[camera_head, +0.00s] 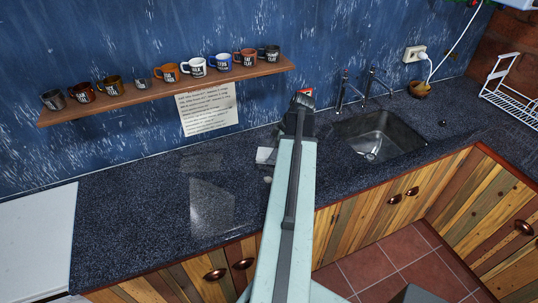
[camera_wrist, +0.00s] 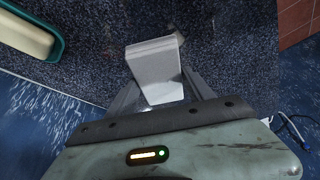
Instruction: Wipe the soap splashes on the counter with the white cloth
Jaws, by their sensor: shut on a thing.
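The white cloth (camera_wrist: 150,58) is a folded block between the two fingers of my gripper (camera_wrist: 160,84) in the wrist view. My gripper is shut on it, over the dark speckled counter (camera_wrist: 225,45). I cannot tell whether the cloth touches the counter. In the head view, a pale piece (camera_head: 265,155) shows just left of my arm, which hides my fingertips and part of the counter. A broad pale patch (camera_head: 212,205) lies on the counter to the left; I cannot tell whether it is soap or a reflection. No soap splashes are clearly visible.
A cream object with a green rim (camera_wrist: 32,32) is at upper left in the wrist view. In the head view, a sink (camera_head: 380,135) with taps is right of my arm. A shelf of several mugs (camera_head: 170,88) hangs behind. The counter's left part is clear.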

